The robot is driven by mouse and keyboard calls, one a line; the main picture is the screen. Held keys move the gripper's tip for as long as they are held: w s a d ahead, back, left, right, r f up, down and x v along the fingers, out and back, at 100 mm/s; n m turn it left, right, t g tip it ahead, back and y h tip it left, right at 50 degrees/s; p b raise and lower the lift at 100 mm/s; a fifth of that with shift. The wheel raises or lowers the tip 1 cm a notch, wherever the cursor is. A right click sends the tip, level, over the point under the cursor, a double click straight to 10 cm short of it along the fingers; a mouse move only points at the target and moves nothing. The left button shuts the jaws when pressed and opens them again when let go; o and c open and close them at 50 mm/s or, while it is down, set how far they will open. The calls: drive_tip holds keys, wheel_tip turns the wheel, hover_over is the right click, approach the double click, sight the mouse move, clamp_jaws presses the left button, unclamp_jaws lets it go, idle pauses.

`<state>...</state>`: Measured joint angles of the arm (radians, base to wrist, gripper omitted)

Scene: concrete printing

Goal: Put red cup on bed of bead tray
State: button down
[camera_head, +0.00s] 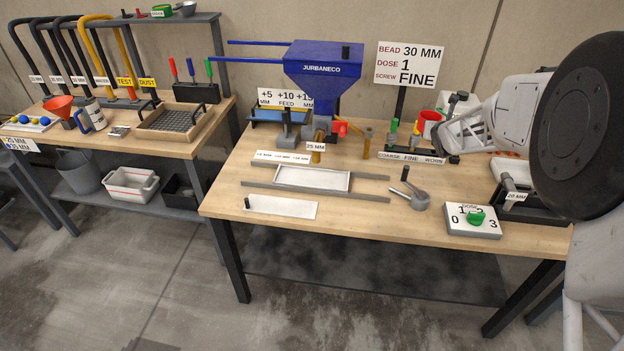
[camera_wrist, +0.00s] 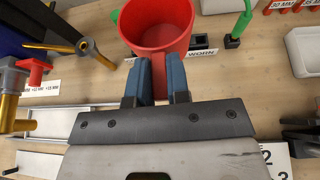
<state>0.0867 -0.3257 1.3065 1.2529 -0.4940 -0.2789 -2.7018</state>
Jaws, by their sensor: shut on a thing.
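The red cup (camera_wrist: 157,30) stands roughly upright at the top of the wrist view, open end up. My gripper (camera_wrist: 157,80) is shut on the red handle of the cup, with one blue finger on each side. In the head view the cup (camera_head: 430,119) is at the back right of the table, by the worm rack. I cannot tell whether its base touches anything. The bead tray (camera_head: 300,178), a pale bed with a grey rim, lies on the table left of the cup and nearer the front. Part of it shows at left in the wrist view (camera_wrist: 58,122).
The rack labelled COARSE FINE WORN (camera_head: 410,158) is close to the cup. The blue machine (camera_head: 322,80) stands behind the tray. A grey crank part (camera_head: 420,199) and the dose dial (camera_head: 473,219) are right of the tray. Bare table lies around the crank.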

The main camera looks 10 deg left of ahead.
drive_tip(key=shift+s+a+r, duration=1.2)
drive_tip(key=shift+a+r, duration=1.45)
drive_tip(key=shift+r, duration=0.5)
drive_tip(key=s+a+f+n+g+y, duration=0.1)
drive_tip(key=s+a+f+n+y, duration=0.1)
drive_tip(key=s+f, duration=0.4)
drive_tip(key=s+a+f+n+g+y, duration=0.1)
drive_tip(key=s+a+f+n+y, duration=0.2)
drive_tip(key=s+a+f, duration=0.3)
drive_tip(key=s+a+f+n+g+y, duration=0.1)
drive_tip(key=s+a+f+n+y, duration=0.2)
drive_tip(key=s+a+f, duration=0.3)
drive_tip(key=shift+s+f+g+y, duration=0.15)
drive_tip(key=shift+s+f+y, duration=0.05)
drive_tip(key=shift+f, duration=0.95)
drive_tip(key=shift+s+f+g+y, duration=0.15)
drive_tip(key=shift+f+y, duration=0.05)
drive_tip(key=shift+f, duration=0.9)
drive_tip(key=shift+s+a+f+n, duration=0.25)
drive_tip(key=shift+s+n, duration=0.05)
drive_tip(key=shift+s, duration=0.25)
drive_tip(key=shift+w, duration=0.1)
drive_tip(key=w+a, duration=1)
drive_tip(key=shift+w+a, duration=0.1)
drive_tip(key=shift+a, duration=0.05)
drive_tip(key=shift+w+a, duration=0.1)
